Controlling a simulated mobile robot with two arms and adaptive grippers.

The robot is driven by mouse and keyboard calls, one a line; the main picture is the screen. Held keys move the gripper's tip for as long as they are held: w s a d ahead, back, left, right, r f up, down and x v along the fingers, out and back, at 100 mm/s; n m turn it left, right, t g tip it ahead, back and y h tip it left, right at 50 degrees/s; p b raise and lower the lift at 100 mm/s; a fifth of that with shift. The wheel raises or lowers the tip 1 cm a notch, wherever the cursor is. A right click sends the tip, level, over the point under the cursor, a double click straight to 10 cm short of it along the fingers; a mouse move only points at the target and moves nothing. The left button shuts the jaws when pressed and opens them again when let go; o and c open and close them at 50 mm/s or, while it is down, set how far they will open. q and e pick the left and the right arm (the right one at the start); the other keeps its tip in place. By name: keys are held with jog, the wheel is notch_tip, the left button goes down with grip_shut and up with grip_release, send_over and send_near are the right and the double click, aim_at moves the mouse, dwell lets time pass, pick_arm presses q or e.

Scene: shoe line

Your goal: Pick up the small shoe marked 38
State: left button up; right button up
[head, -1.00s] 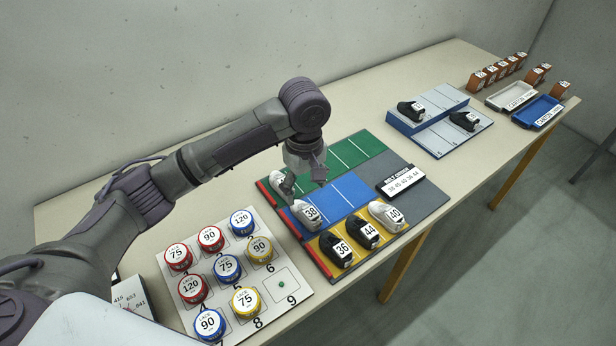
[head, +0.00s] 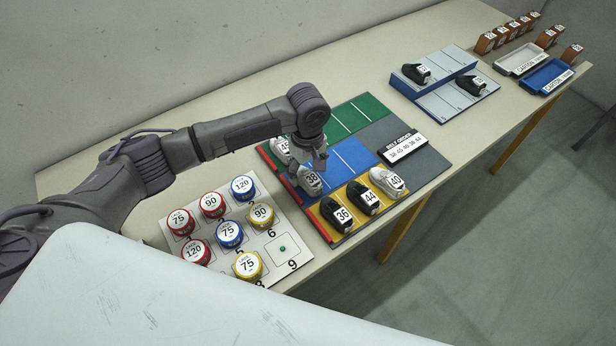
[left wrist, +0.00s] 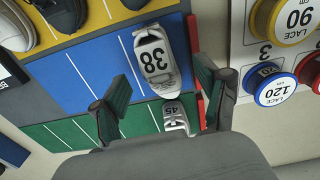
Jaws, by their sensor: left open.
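The small shoe marked 38 (head: 311,183) is white and grey and stands on the blue strip of the mat, near its left end. In the left wrist view the shoe (left wrist: 154,62) shows whole, its number patch facing the camera. My left gripper (head: 308,163) hangs just above and behind the shoe, partly covering it in the head view. In the left wrist view the two fingers (left wrist: 163,90) are wide apart, with nothing held between them. The shoe lies slightly beyond the fingertips. My right gripper is not seen.
A white shoe marked 45 (head: 281,148) stands on the green strip close by. Shoes marked 36 (head: 337,213), 44 (head: 363,198) and 40 (head: 387,181) stand on the yellow strip. A board (head: 292,269) with several lace tins lies at the left. A stepped rack (head: 447,110) stands farther right.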

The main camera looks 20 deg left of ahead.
aim_at(308, 174)
pick_arm(q)
notch_tip(308, 174, down, 2)
jog(key=shift+f, duration=0.45)
jog(key=c, duration=1.2)
jog(key=shift+c, duration=0.2)
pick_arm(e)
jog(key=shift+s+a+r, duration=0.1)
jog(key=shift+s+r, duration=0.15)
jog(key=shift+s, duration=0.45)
pick_arm(q)
jog(key=shift+r, duration=0.1)
